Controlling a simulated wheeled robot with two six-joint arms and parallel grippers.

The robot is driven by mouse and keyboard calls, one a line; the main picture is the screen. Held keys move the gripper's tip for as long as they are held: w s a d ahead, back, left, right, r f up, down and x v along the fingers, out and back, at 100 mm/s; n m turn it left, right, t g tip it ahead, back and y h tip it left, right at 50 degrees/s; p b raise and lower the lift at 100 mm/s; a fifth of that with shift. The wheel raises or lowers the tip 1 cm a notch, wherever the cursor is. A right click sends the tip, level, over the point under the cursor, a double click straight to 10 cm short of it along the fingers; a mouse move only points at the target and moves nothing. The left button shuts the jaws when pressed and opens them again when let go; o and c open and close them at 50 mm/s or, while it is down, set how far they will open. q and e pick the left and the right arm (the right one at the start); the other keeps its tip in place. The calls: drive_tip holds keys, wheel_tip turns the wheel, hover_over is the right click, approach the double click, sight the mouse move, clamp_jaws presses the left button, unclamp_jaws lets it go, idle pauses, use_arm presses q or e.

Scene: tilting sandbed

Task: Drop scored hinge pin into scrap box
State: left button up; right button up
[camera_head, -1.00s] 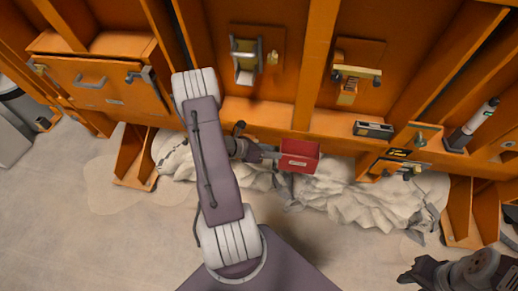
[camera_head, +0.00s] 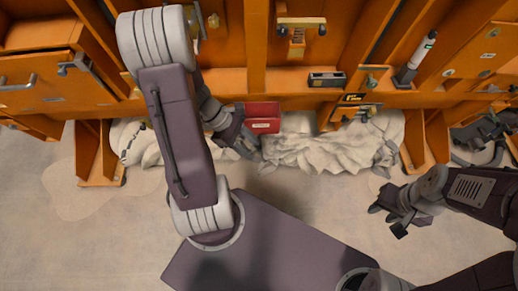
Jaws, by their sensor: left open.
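A small red box (camera_head: 263,118) with a pale label on its front, likely the scrap box, sits at the lower edge of the orange structure, above the pale lumpy heap. My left gripper (camera_head: 246,149) is open, just below and left of the red box, over the heap. I see nothing between its fingers. My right gripper (camera_head: 384,212) is over the bare floor at the right; its finger opening is unclear. I cannot make out the scored hinge pin. The inside of the red box is hard to see.
The orange ribbed structure (camera_head: 257,52) fills the top. On its ledge are a dark rectangular device (camera_head: 327,79) and a white-and-black cylinder (camera_head: 417,56). A yellow-labelled bracket (camera_head: 365,97) projects right of the box. The pale heap (camera_head: 325,152) lies below.

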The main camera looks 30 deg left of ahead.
use_arm(q)
drive_tip(key=s+d+r+m+y, duration=0.2)
drive_tip(key=d+m+y, duration=0.4)
drive_tip(key=m, duration=1.3)
drive_tip(key=shift+d+r+m+g, duration=0.15)
drive_tip(key=shift+r+m+g, duration=0.2)
drive_tip(key=shift+r, duration=0.3)
